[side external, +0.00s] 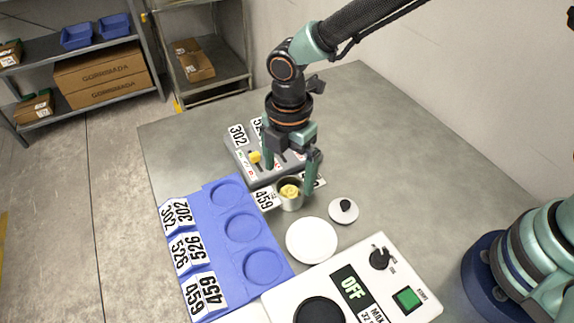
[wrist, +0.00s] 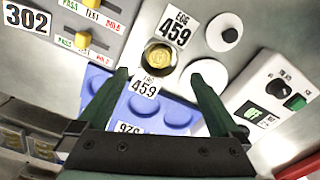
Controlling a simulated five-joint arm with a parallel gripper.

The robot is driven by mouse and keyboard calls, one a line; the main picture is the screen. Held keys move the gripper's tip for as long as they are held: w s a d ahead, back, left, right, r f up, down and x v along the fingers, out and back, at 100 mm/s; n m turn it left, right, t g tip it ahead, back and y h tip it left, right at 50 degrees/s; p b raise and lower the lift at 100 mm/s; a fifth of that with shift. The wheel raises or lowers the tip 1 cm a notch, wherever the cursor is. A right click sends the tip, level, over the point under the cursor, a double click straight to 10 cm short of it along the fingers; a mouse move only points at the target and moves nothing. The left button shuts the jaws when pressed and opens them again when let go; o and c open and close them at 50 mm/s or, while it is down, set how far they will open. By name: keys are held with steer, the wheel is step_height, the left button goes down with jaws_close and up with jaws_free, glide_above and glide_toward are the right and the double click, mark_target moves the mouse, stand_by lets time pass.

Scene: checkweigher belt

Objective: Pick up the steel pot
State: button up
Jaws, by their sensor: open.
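The steel pot (side external: 291,203) stands upright on the grey table with yellow contents showing in its open top. In the wrist view the pot (wrist: 147,63) lies just beyond the fingertips, with a "459" label beside it. My gripper (side external: 288,178) points down from above, its fingers apart and nothing held. In the side view one finger is to the left of the pot and the other close by its upper right; I cannot tell whether it touches. In the wrist view my gripper (wrist: 159,74) spans wider than the pot.
A grey slider panel (side external: 241,157) stands behind the pot. A white lid with a black knob (side external: 343,211) and a white disc (side external: 311,240) lie to the right and front. A blue tray (side external: 217,223) with round recesses lies left; a white control box (side external: 376,259) reads OFF.

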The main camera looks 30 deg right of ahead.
steer(key=shift+w+d+f, duration=0.1)
steer(key=shift+f, duration=3.3)
steer(key=c, duration=1.5)
steer(key=shift+r, duration=0.1)
step_height(320, 180, up, 19)
steer(key=s+d+f+m, duration=0.1)
steer(key=s+d+m, duration=0.1)
steer(key=d+m, duration=2.2)
steer(key=r+n, duration=0.2)
steer(key=n, duration=2.2)
glide_above(289, 191)
steer(key=shift+a+f, duration=0.1)
